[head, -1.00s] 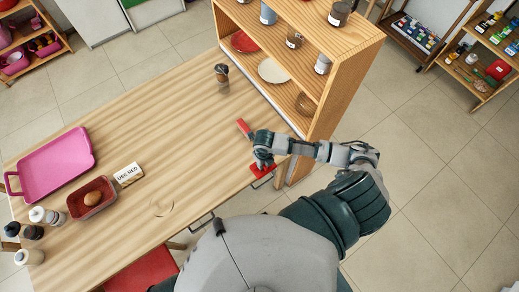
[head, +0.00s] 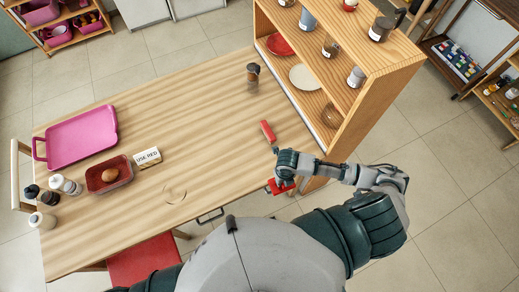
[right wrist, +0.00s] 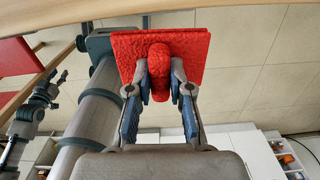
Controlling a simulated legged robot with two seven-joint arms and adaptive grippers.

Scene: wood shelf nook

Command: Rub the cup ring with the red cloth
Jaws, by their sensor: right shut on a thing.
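A faint cup ring (head: 175,193) marks the wood table (head: 200,130) near its front edge in the head view. My right gripper (head: 279,180) is to the right of the ring, by the table's right front edge. It is shut on the red cloth (head: 285,187), which also shows in the right wrist view (right wrist: 190,45). There the cloth is a flat red pad with a bulge pinched between the fingertips of the gripper (right wrist: 159,85). The cloth is apart from the ring. My left gripper is not in view.
A white sign reading USE RED (head: 148,157), a red tray with a brown egg (head: 109,187), a pink tray (head: 80,138) and several bottles stand left. A red-handled item (head: 268,131) and a jar (head: 253,75) lie near the shelf (head: 345,110). The table middle is clear.

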